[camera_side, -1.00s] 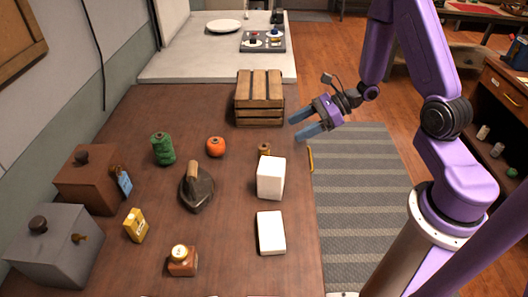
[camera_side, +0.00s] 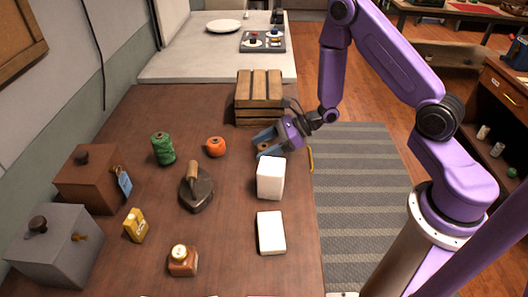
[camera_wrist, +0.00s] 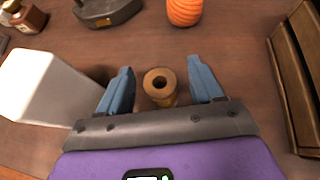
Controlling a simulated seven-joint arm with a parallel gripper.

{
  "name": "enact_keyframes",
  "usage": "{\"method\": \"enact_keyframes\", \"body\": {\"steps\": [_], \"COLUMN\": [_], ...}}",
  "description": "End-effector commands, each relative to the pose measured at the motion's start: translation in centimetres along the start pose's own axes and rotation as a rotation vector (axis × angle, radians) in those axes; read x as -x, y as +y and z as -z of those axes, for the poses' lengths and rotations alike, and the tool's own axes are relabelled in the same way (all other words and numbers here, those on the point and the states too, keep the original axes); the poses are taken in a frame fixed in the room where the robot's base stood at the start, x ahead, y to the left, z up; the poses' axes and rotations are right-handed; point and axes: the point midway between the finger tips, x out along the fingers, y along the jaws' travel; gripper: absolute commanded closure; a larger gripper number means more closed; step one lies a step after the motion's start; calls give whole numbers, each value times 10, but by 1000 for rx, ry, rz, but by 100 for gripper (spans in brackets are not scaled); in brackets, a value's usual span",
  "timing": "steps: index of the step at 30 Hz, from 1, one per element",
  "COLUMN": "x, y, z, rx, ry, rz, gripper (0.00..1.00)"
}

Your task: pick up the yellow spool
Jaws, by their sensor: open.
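The yellow spool (camera_wrist: 160,86) stands upright on the wooden table, a tan-topped cylinder with a hole in its top. In the wrist view it sits between the two blue fingers of my open gripper (camera_wrist: 161,92), with a gap on each side. In the side view my gripper (camera_side: 264,144) is low over the table beside the crate, and its fingers hide most of the spool (camera_side: 263,148).
A wooden crate (camera_side: 259,98) stands behind my gripper and a white block (camera_side: 271,178) in front. An orange spool (camera_side: 216,147) is to the left, with a green spool (camera_side: 163,149) and an iron (camera_side: 196,190) beyond. A white slab (camera_side: 271,233) lies nearer.

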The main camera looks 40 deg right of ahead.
Motion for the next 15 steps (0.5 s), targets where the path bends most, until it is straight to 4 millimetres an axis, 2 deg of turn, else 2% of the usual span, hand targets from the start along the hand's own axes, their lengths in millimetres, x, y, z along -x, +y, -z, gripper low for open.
{"method": "enact_keyframes", "body": {"steps": [6,7,12,15], "x": [-1,-1,-1,-1], "y": [0,0,0,0], "z": [0,0,0,0], "rx": [-1,-1,-1,-1], "ry": [0,0,0,0], "rz": [0,0,0,0], "gripper": [34,38,92,93]}}
